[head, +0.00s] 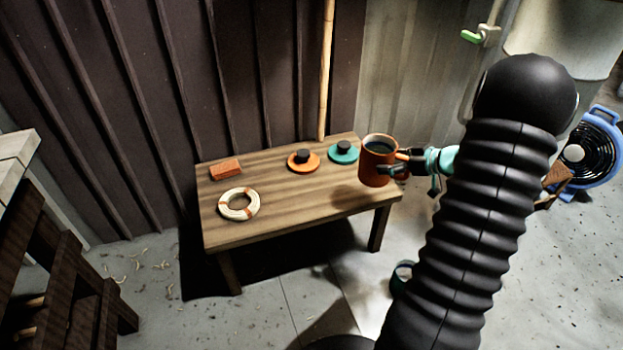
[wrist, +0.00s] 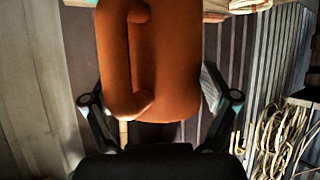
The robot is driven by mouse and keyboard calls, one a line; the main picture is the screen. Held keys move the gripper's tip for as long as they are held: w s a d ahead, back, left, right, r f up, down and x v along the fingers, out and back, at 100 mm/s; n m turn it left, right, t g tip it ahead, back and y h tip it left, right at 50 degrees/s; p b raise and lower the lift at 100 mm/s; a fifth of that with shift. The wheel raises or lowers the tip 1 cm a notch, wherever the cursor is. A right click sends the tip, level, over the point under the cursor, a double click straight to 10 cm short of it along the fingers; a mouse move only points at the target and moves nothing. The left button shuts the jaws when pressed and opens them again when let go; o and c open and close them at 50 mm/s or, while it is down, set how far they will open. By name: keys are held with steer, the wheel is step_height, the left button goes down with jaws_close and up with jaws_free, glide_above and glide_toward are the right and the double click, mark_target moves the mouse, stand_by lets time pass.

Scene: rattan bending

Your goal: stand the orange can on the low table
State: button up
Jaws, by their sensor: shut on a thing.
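The orange can (head: 377,172) looks like a mug-shaped vessel with a dark inside and a handle. It is upright in the head view, at the right end of the low wooden table (head: 300,202). My gripper (head: 393,163) is shut on it from the right. Whether the can's base touches the table or is above it, I cannot tell. In the wrist view the orange can (wrist: 165,65) fills the upper middle, its handle toward the camera, with a finger on each side.
On the table are an orange block (head: 226,170), a cream ring (head: 239,204), an orange disc with a black knob (head: 303,162) and a teal one (head: 343,153). The table's front middle is clear. A bamboo pole (head: 326,70) stands behind. A blue fan (head: 590,150) is at right.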

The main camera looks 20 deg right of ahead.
steer(key=shift+w+a+f+b, duration=0.2)
steer(key=shift+w+a+f, duration=0.9)
steer(key=shift+w+f, duration=0.55)
steer(key=shift+w+a+f+b, duration=0.25)
steer(key=shift+w+a+f, duration=1)
steer(key=shift+f, duration=0.6)
steer(key=shift+w+a+f+b, duration=0.2)
steer(key=shift+w+a+f, duration=0.8)
steer(key=shift+w+f, duration=0.65)
steer(key=shift+s+f, duration=0.1)
steer(key=shift+f, duration=0.1)
steer(key=o, duration=1.6)
steer(key=shift+f, duration=0.1)
